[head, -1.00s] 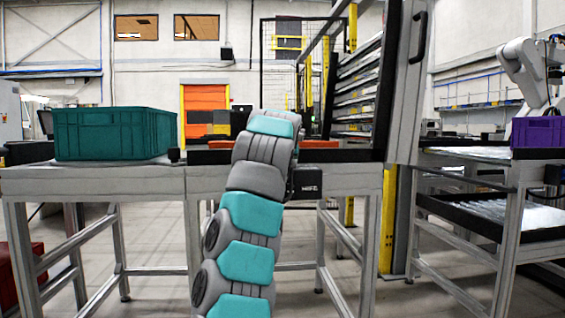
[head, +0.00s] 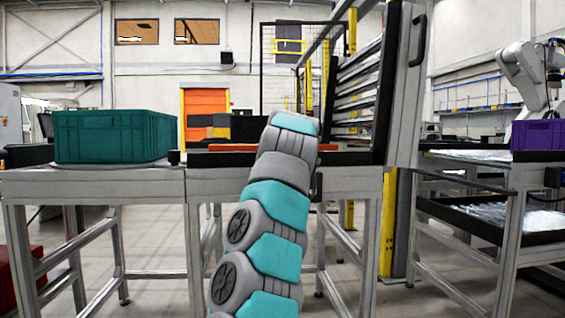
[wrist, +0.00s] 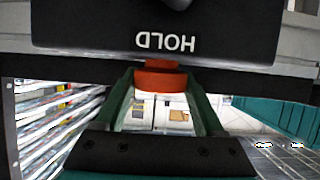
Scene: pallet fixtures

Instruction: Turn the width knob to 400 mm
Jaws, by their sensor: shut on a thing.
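In the wrist view, my gripper (wrist: 161,84) has two green fingers, one on each side of a short orange-red round piece (wrist: 161,75), and is shut on it. I see no scale or width mark on this piece, so I cannot read its setting. Just above it is a dark panel (wrist: 90,28) with the word HOLD upside down. Part of a dark knob (wrist: 178,3) shows at the top edge.
A teal crate (head: 115,136) stands on the left table. An orange-red strip (head: 232,147) lies on the middle table (head: 225,182). A tall grey frame (head: 407,90) with slanted shelves stands at right. A purple crate (head: 537,134) sits on the far right table.

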